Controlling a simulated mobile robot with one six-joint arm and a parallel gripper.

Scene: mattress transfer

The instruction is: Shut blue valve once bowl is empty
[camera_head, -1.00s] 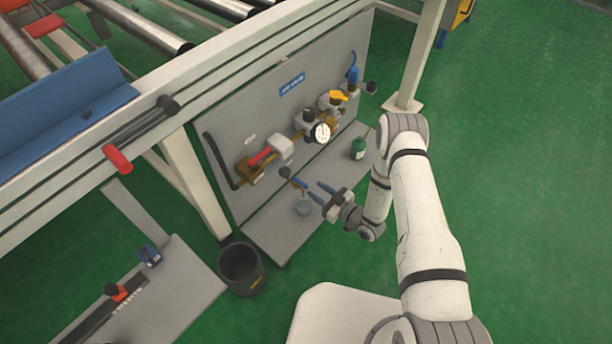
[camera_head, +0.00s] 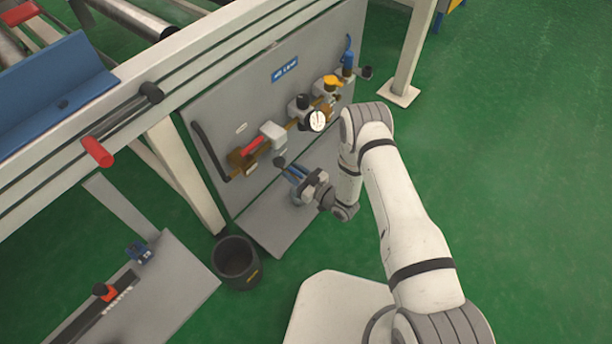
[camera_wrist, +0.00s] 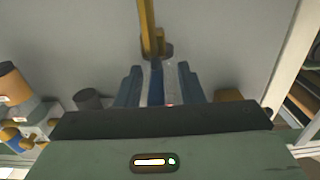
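In the wrist view a blue lever (camera_wrist: 156,82), apparently the blue valve's handle, stands between the two blue fingers of my gripper (camera_wrist: 158,86). A brass pipe (camera_wrist: 149,30) runs above it. The fingers are open, with a visible gap on each side of the lever. In the head view my gripper (camera_head: 292,173) is low in front of the grey panel (camera_head: 228,108), and it covers the valve there.
The panel carries a red lever (camera_head: 252,146), a round gauge (camera_head: 316,121), a yellow cap (camera_head: 333,80) and a blue knob (camera_head: 348,60). A dark bucket (camera_head: 236,262) stands on the green floor left of the panel's grey base plate (camera_head: 270,228). Floor to the right is clear.

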